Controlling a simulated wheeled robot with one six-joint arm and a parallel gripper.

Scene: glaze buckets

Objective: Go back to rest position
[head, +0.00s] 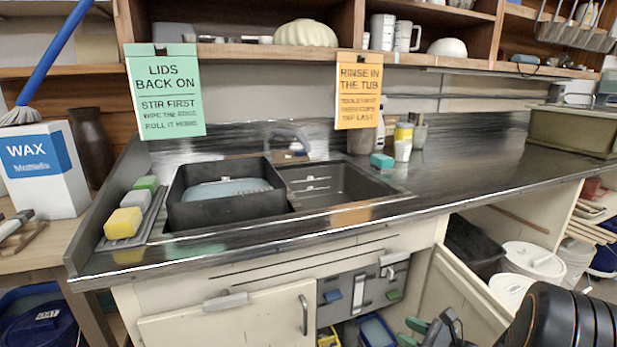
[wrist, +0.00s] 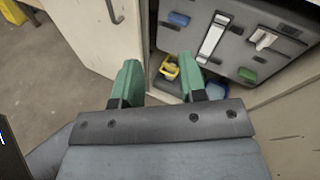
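My gripper (head: 412,332) shows at the bottom of the head view, low in front of the sink cabinet. In the wrist view my gripper (wrist: 158,80) has its two green fingertips well apart, with nothing held between them. Beyond the fingertips lie the open lower part of the cabinet and a yellow item (wrist: 169,68), apart from the gripper. The cabinet's grey panel (head: 362,290) carries a blue clip, a pale bar and a green clip. It also shows in the wrist view (wrist: 240,50).
A cabinet door (head: 238,318) with a metal handle is at the lower left. White lidded buckets (head: 532,262) stand under the counter at right, beside an open door panel (head: 468,295). A black basin (head: 228,205) sits in the sink. Bare floor (wrist: 45,75) shows at left in the wrist view.

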